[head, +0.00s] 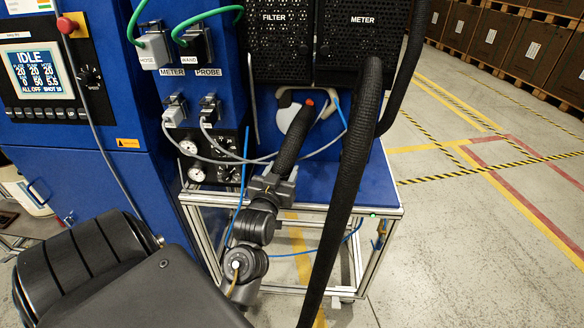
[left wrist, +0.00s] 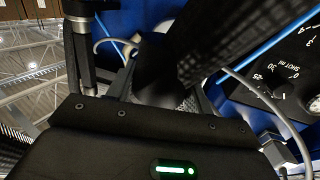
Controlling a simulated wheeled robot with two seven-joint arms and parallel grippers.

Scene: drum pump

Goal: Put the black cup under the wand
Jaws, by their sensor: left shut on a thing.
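My left gripper (head: 273,184) is in front of the blue bench, below the filter and meter boxes. It is shut on a black ribbed grip (head: 293,140), which looks like the wand's handle. The grip slants up to the right to an orange tip, beside a pale holder (head: 287,98). In the left wrist view a dark, blurred shape (left wrist: 165,70) lies ahead of the gripper, and I cannot tell its outline. I cannot make out the black cup in either view. My right gripper is not in view.
A thick black hose (head: 345,190) hangs in front of the blue bench top (head: 372,180), right of my gripper. Grey and blue cables cross behind the grip. The blue cabinet (head: 100,170) stands at left. Floor at right is clear.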

